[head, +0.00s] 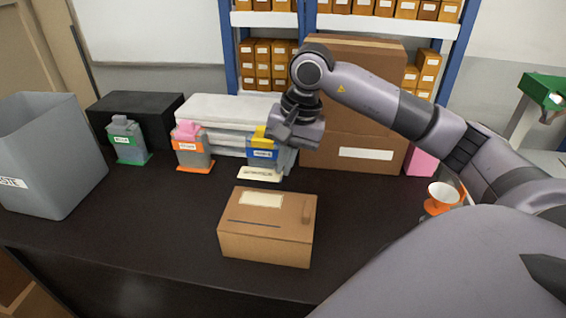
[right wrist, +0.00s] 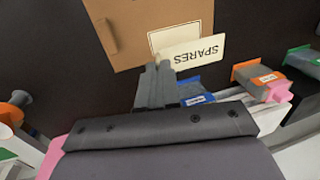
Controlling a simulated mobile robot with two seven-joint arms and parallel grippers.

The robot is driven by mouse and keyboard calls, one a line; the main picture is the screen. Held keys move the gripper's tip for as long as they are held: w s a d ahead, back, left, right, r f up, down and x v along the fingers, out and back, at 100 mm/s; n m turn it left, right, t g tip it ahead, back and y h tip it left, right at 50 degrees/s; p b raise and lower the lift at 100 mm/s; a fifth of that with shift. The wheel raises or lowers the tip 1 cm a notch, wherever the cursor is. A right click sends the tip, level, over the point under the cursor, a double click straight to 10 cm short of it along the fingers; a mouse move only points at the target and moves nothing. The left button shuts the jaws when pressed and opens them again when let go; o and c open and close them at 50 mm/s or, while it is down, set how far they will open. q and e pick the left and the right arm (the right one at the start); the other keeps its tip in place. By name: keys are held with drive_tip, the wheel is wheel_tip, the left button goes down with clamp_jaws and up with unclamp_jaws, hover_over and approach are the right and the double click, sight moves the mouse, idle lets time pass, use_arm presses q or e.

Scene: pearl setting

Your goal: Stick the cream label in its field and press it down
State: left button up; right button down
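The cream label (head: 260,174) reads SPARES in the right wrist view (right wrist: 195,54). My right gripper (head: 285,168) is shut on one end of it, and the fingers look close together in the right wrist view (right wrist: 158,68). The label sticks out from the fingertips, beyond the back edge of the brown box (head: 265,247), and seems to be clear of it. The pale outlined field (head: 262,200) is on the box top near its back edge. In the right wrist view the label partly covers this field (right wrist: 170,38). My left gripper is not in view.
A blue-topped dispenser (head: 262,154) stands close behind the label. Orange-and-pink (head: 192,150) and green (head: 127,143) dispensers stand to the left, past them a grey bin (head: 48,155). A white cup on an orange base (head: 442,195) is at right. The dark table (head: 150,225) is clear around the box.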

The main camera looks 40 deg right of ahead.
drive_tip(key=b+x, duration=0.4)
drive_tip(key=shift+s+d+f, duration=0.15)
drive_tip(key=shift+s+d, duration=0.1)
drive_tip(key=shift+s, duration=0.05)
idle(0.5)
drive_tip(key=shift+f, duration=0.15)
idle(0.3)
drive_tip(key=shift+f, duration=0.95)
drive_tip(key=shift+f, duration=0.3)
drive_tip(key=c, duration=1.3)
unclamp_jaws()
